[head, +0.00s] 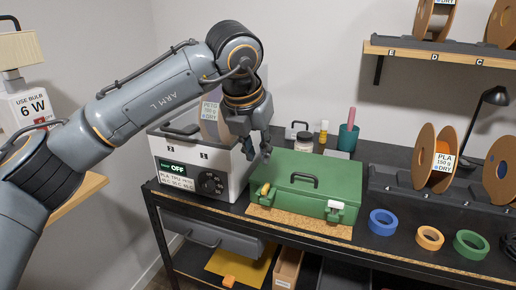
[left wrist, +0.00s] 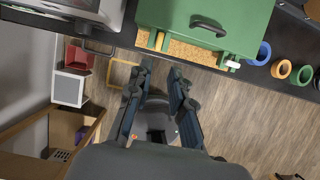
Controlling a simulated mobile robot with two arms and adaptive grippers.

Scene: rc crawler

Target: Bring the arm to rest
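My left arm (head: 150,97) reaches in from the left and bends down at the wrist. My left gripper (head: 258,154) hangs above the bench, in front of the dryer box and near the left end of the green case (head: 300,172). In the left wrist view the two fingers (left wrist: 161,68) stand apart with nothing between them, so the gripper is open and empty. The green case also shows at the top of the left wrist view (left wrist: 190,45), with its dark handle. My right gripper is not in view.
A white dryer box (head: 178,182) marked OFF stands left of the case. Blue (head: 382,222), orange (head: 430,238) and green (head: 470,244) tape rolls lie to the right. A shelf (head: 440,52) with spools hangs above. A black lamp (head: 494,96) stands at the right.

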